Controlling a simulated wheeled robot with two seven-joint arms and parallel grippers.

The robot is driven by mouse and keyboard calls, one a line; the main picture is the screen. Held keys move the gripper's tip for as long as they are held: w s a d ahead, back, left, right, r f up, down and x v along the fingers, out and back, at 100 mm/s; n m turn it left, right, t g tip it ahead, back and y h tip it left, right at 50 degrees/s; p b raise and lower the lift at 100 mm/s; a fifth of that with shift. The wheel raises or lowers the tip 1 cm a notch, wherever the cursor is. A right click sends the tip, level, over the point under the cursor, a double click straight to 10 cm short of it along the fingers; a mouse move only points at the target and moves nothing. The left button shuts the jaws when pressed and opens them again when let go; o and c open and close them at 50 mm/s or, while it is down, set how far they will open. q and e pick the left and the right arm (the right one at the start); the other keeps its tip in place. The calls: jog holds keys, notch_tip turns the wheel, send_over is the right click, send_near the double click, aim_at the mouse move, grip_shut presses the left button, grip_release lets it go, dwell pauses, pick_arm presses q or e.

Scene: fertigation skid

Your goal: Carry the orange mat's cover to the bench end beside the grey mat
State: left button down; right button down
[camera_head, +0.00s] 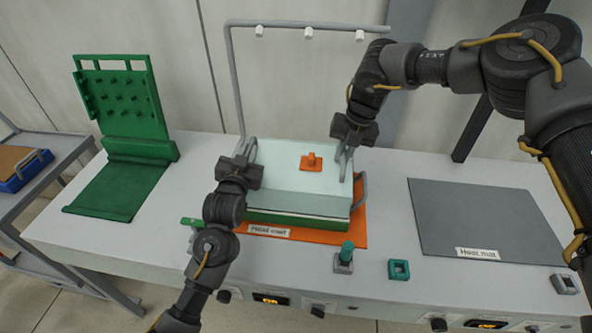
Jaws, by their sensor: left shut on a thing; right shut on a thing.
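The cover (300,207) is a pale, see-through box with an orange knob (311,162) on top. It is over the orange mat (352,228), with a green band showing along its lower front; I cannot tell whether it is raised. My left gripper (246,152) is shut on the cover's left side. My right gripper (345,164) is shut on its right side, near a grey side handle (361,190). The fingers partly hide both grips. The grey mat (478,220) lies flat and bare to the right.
A teal peg on a block (345,257) and a teal square ring (399,270) stand in front. A green pegboard stand (125,110) is left. A grey pipe frame (231,75) rises behind the cover.

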pick_arm(q)
jog(key=shift+r, duration=0.1)
pick_arm(e)
jog(key=shift+r, duration=0.1)
